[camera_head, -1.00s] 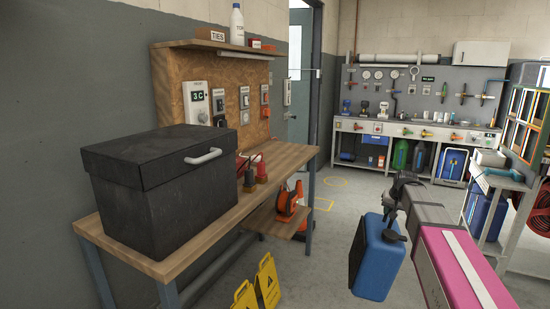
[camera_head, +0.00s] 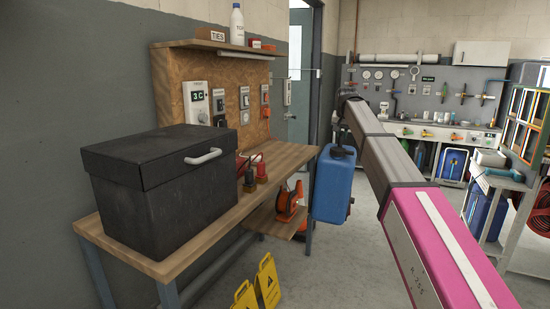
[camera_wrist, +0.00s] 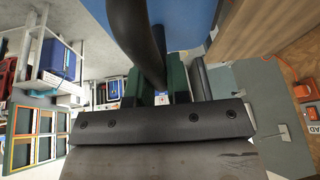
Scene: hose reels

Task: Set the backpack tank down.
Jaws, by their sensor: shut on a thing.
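The backpack tank (camera_head: 333,188) is a blue, upright box-shaped container with a dark top. It hangs below my gripper (camera_head: 343,128) at the right end of the wooden workbench, in front of it in the picture. Its blue side (camera_wrist: 192,18) also fills the top of the wrist view. My gripper's green-padded fingers (camera_wrist: 158,88) are shut on the tank at its dark top part. A thick black curved tube crosses in front of the fingers, so the exact grip is partly hidden. The tank appears clear of the floor.
The workbench (camera_head: 293,157) carries a black lidded box (camera_head: 160,170). Yellow folding signs (camera_head: 266,283) stand on the floor in front of it. A long back bench (camera_head: 425,131) holds fittings. The middle floor is open.

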